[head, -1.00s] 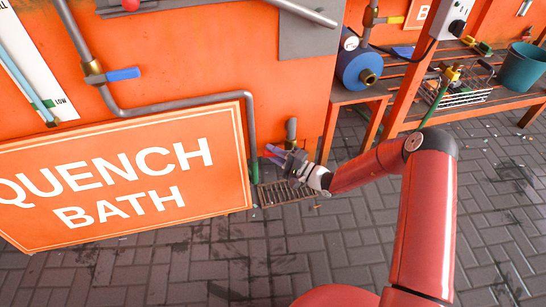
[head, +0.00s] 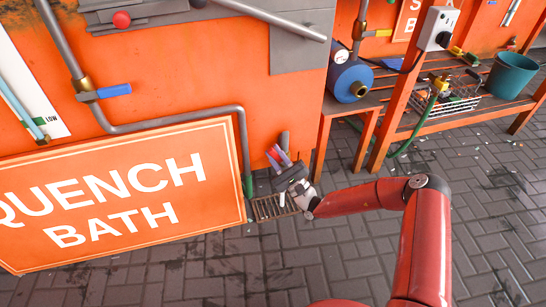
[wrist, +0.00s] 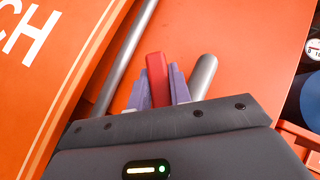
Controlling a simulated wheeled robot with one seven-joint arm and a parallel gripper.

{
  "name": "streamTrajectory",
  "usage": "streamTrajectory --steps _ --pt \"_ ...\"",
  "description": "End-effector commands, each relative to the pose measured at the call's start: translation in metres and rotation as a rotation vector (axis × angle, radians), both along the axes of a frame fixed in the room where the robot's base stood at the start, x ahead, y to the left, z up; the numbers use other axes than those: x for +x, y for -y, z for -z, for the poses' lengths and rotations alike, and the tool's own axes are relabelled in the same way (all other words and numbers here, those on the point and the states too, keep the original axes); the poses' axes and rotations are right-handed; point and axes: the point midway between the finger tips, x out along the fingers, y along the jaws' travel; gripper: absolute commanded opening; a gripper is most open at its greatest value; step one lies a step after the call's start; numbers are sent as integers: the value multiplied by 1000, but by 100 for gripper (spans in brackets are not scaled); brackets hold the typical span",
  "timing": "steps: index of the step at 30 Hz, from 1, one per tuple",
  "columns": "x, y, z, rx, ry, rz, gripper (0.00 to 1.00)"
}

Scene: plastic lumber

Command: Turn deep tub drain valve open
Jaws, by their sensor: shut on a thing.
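A red valve handle (wrist: 156,72) stands between the two purple fingers of my gripper (wrist: 158,90) in the wrist view. The fingers are shut on it. In the head view my gripper (head: 279,158) is low beside the right edge of the orange tub, just right of the QUENCH BATH sign (head: 110,195). The valve body is hidden behind my gripper. A short grey pipe end (head: 284,141) rises right behind the fingers and also shows in the wrist view (wrist: 203,76).
A floor drain grate (head: 266,208) lies below my gripper. A grey pipe (head: 243,150) runs down close to its left. A blue-handled valve (head: 112,91) is on the tub's upper pipe. A bench with a blue cylinder (head: 350,78) stands right. Open paving lies in front.

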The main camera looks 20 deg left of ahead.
Motion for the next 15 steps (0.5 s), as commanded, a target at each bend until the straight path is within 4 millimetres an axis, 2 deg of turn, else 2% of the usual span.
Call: streamTrajectory --steps 15 --pt "2 4 -1 59 -40 0 0"
